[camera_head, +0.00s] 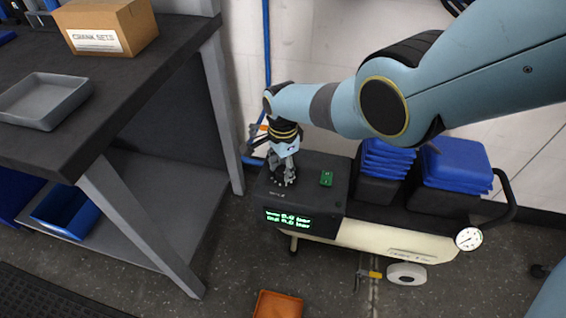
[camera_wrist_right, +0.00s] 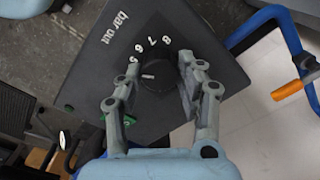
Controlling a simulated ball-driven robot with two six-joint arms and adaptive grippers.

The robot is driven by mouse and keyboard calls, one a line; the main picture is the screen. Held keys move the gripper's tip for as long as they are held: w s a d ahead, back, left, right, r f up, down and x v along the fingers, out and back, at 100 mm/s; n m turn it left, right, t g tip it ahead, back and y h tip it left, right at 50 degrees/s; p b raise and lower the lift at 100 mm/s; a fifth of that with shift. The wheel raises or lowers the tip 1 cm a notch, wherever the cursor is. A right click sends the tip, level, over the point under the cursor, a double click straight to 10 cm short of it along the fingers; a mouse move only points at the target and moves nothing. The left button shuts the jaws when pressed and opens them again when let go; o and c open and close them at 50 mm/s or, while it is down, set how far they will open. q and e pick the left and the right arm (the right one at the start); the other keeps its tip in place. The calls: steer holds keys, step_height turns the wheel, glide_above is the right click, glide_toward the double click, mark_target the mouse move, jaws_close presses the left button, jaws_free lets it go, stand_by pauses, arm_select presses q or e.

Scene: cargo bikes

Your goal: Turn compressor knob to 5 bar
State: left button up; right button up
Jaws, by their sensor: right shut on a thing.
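The compressor's black control box (camera_head: 330,200) stands on the cream compressor, and its front display (camera_head: 288,219) is lit with green bar readings too small to read surely. My right gripper (camera_head: 284,178) points down at the left part of the box top. In the right wrist view, my right gripper (camera_wrist_right: 160,72) has its two fingers on either side of the dark knob (camera_wrist_right: 150,86) and is shut on it. A short white mark shows on the knob. White scale digits up to 8 and the words "bar out" are printed beside it. My left gripper is not in view.
A green button (camera_head: 326,178) sits on the box top. Stacked blue-lidded bins (camera_head: 455,165) and a round gauge (camera_head: 469,238) are to the right. A workbench (camera_head: 150,60) with a grey tray (camera_head: 44,99) stands left. An orange tray (camera_head: 278,305) lies on the floor.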

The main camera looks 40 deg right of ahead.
mark_target(283, 170)
steer(key=shift+m, duration=0.3)
stand_by(0.4)
steer(key=o, duration=1.2)
steer(key=shift+c, duration=0.2)
step_height(283, 170, up, 12)
